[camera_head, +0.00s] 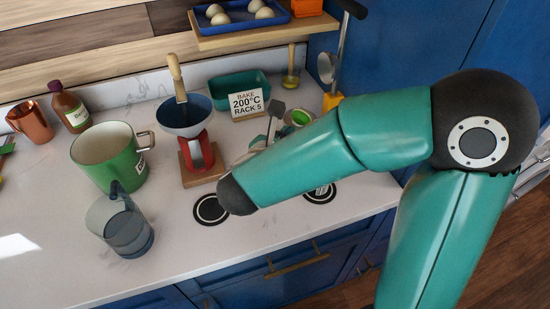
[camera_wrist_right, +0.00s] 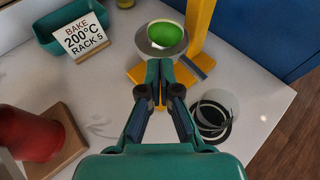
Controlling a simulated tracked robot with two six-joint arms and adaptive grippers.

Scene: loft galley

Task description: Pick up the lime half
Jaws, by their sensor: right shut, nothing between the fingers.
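The lime half (camera_head: 300,117), bright green, sits in a pale round cup at the yellow press (camera_head: 332,102). It also shows in the wrist view (camera_wrist_right: 167,38) at the top middle, with the pale cup rim (camera_wrist_right: 150,47) around it. My right gripper (camera_head: 276,108) is shut and empty, just left of the lime half in the head view. In the wrist view its fingertips (camera_wrist_right: 158,68) point toward the cup's near side, apart from the lime half. My right arm hides part of the counter. My left gripper is out of view.
A teal tub (camera_head: 262,82) and a bake sign (camera_head: 247,103) stand behind the gripper. A red stand with a blue funnel (camera_head: 185,118) is to the left. A glass (camera_wrist_right: 216,108) stands near the press. A green pot (camera_head: 105,160) is farther left.

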